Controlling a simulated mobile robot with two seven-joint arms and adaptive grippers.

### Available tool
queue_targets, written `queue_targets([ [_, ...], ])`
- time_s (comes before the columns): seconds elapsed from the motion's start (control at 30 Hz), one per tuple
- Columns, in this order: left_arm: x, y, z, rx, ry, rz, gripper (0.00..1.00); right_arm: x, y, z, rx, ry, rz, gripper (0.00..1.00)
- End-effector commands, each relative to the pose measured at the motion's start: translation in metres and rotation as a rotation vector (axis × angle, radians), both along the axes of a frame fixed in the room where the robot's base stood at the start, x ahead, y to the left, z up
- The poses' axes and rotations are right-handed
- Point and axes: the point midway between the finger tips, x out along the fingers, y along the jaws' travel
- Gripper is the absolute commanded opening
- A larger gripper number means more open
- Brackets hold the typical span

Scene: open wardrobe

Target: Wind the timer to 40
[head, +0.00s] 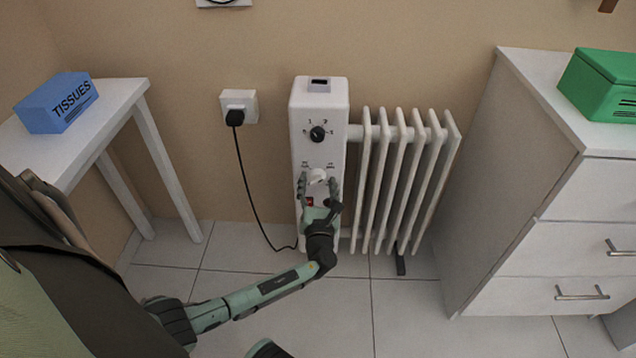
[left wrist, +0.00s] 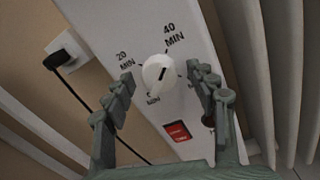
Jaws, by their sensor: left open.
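The timer knob (head: 318,175) is a white round dial on the front of a white heater panel (head: 319,110). In the left wrist view the knob (left wrist: 158,74) has a small dark mark on its face. Printed labels around it include 20 MIN at its left and 40 MIN at its upper right; others are partly hidden. My left gripper (head: 317,187) is open in front of the panel. In the left wrist view its fingers (left wrist: 164,90) stand on either side of the knob, with visible gaps. Contact is not seen. My right gripper does not show.
A black selector dial (head: 317,134) sits above the timer, and a red switch (left wrist: 177,131) below it. White radiator fins (head: 410,180) stand at the right. A black cord runs to a wall socket (head: 239,105). A table (head: 120,100) and a drawer cabinet (head: 540,180) flank the heater.

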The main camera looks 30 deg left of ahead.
Motion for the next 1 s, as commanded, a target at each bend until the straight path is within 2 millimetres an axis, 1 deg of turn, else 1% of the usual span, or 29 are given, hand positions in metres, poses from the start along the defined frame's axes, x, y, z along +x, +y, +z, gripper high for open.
queue_targets([
  [0.07,0.0,0.0,0.003,0.0,-0.001,0.0,0.57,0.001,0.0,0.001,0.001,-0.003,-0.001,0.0],
  [0.17,0.0,0.0,0.012,-0.001,-0.004,0.0,0.57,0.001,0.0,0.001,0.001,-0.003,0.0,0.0],
  [0.27,0.0,0.0,0.029,-0.002,-0.004,-0.002,0.57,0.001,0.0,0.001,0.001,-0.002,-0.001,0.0],
  [0.3,0.0,0.0,0.038,-0.004,-0.005,-0.001,0.57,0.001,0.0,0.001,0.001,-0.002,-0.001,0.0],
  [0.5,0.0,0.0,0.076,-0.002,-0.004,-0.001,0.57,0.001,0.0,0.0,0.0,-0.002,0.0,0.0],
  [0.6,0.0,0.0,0.089,-0.001,-0.002,0.0,0.57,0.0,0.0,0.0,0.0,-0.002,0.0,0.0],
  [0.77,0.0,0.0,0.099,-0.001,0.0,-0.001,0.57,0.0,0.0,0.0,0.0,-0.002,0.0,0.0],
  [1.0,0.0,0.0,0.1,0.0,0.0,0.0,0.57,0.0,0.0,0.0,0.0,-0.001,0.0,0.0],
])
